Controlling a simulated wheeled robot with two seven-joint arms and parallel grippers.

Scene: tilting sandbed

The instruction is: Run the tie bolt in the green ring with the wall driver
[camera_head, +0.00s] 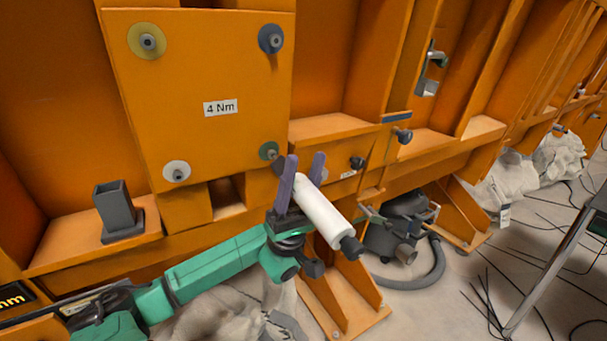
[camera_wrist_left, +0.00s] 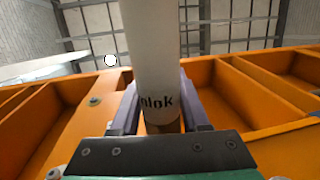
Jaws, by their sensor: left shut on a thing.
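The wall driver (camera_head: 322,212) is a white cylinder with a dark end cap at its lower right. My left gripper (camera_head: 304,166) is shut on it, with purple fingers on either side; the driver also shows in the left wrist view (camera_wrist_left: 155,60). The driver is tilted, its upper end towards the panel. The green ring (camera_head: 268,151) with its tie bolt is at the lower right corner of the orange panel (camera_head: 205,75), just left of the fingertips. I cannot tell whether the driver's nose touches the bolt. My right gripper is not in view.
The panel also carries a yellow ring (camera_head: 146,41), a blue-grey ring (camera_head: 271,38) and a white ring (camera_head: 176,171), plus a "4 Nm" label (camera_head: 220,107). A grey holder (camera_head: 117,211) stands on the left ledge. A dark machine with a hose (camera_head: 400,225) lies on the floor.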

